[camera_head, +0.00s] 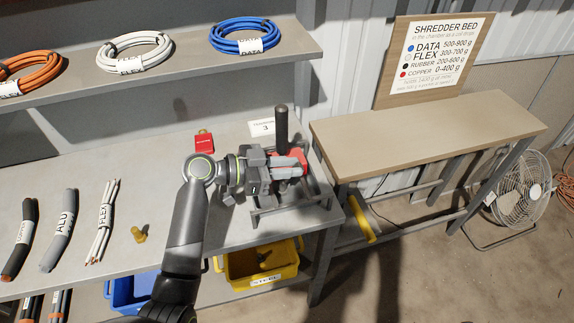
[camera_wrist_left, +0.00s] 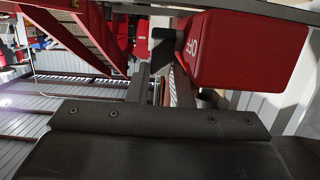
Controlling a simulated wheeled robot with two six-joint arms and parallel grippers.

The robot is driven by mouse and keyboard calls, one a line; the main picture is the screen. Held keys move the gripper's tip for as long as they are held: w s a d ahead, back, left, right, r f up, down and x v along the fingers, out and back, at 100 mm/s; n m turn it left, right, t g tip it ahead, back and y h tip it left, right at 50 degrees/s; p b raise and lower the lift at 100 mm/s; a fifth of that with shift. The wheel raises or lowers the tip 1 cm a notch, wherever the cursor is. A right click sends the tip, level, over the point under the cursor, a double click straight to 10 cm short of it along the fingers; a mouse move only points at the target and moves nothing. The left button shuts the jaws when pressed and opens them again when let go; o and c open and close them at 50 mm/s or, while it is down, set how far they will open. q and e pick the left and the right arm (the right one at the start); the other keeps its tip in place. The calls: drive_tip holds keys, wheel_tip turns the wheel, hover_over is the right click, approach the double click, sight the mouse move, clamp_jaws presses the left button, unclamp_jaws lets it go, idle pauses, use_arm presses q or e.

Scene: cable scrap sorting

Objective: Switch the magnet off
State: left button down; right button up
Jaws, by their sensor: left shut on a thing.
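The magnet (camera_head: 288,158) is a red block with an upright black post (camera_head: 281,125), at the right end of the grey workbench in the head view. In the left wrist view its red body (camera_wrist_left: 250,48) fills the upper right and carries the letters OFF. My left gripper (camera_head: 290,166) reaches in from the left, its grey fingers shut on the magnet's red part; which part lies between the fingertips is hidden. A metal frame (camera_head: 262,212) stands on the bench around and below the gripper. My right gripper is not in view.
A red item (camera_head: 203,141) and a white number card (camera_head: 262,127) lie near the gripper. Cable pieces (camera_head: 62,230) and a yellow piece (camera_head: 138,234) lie to the left.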

use_arm(q)
drive_tip(key=c, duration=1.6)
unclamp_jaws()
drive_tip(key=shift+o, duration=0.2)
drive_tip(key=b+v, duration=0.3)
drive_tip(key=v, duration=1.4)
drive_tip(key=shift+a+b, duration=0.2)
drive_tip(key=shift+b, duration=0.2)
